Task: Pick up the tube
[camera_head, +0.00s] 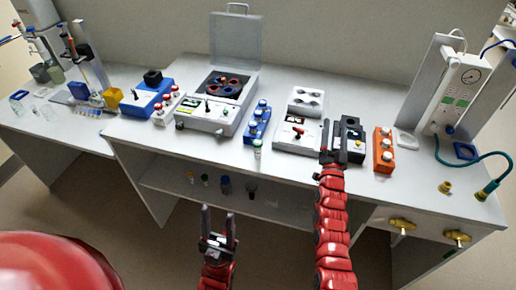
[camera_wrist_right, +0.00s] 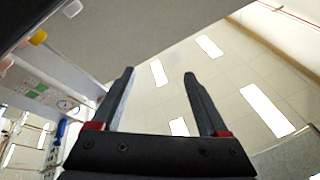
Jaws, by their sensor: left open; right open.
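A small tube with a green cap (camera_head: 257,148) stands upright near the front edge of the bench, in front of the blue tube rack (camera_head: 257,123). My left gripper (camera_head: 218,215) is open and empty, in front of the bench and lower left of this tube in the picture. My right gripper (camera_head: 332,130) is open, to the right of the tube, in front of a white device and a black block. In the right wrist view its two fingers (camera_wrist_right: 160,80) are apart with nothing between them.
The bench (camera_head: 215,148) also holds a white centrifuge (camera_head: 213,112) with its lid up, a blue device (camera_head: 148,103) and an orange rack (camera_head: 383,150). Several small vessels stand on the lower shelf (camera_head: 285,205). A gauge panel (camera_head: 458,90) with a teal hose is at right.

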